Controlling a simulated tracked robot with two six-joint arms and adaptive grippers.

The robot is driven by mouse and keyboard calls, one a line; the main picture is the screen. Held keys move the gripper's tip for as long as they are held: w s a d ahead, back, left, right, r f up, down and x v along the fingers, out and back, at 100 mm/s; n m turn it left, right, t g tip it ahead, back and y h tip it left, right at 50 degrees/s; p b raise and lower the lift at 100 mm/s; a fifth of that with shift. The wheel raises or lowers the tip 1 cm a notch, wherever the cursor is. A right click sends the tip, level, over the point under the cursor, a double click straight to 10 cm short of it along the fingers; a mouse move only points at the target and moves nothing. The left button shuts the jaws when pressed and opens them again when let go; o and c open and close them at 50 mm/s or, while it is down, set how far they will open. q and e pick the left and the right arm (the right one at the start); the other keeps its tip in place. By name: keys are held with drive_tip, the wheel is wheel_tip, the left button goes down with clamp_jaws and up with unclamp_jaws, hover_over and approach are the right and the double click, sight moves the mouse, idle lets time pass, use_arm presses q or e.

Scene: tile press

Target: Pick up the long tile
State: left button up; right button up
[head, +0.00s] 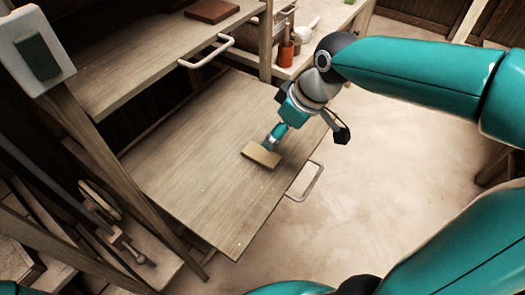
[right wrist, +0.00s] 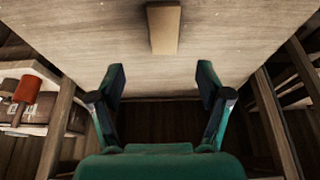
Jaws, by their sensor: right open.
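The long tile (head: 261,155) is a flat tan bar lying on the lower wooden board. In the right wrist view the tile (right wrist: 164,28) lies lengthwise ahead of my fingers, roughly centred between their lines. My right gripper (head: 272,138) is above the board, close to the tile's far side in the head view. In the right wrist view the gripper (right wrist: 161,82) is open and empty, its two fingers apart, with the tile beyond the tips. My left gripper is not in view.
The board (head: 190,170) has a metal handle (head: 304,181) on its right edge and is otherwise bare. An upper shelf (head: 150,55) with a handle (head: 206,52) and a brown block (head: 211,11) stands behind. An orange pot (head: 286,52) is on the back bench.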

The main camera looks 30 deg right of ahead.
sight(260, 153)
drive_tip(key=x, duration=1)
drive_tip(key=shift+w+a+f, duration=0.15)
drive_tip(key=shift+w+a, duration=0.15)
drive_tip(key=shift+a, duration=0.05)
drive_tip(key=c, duration=1.3)
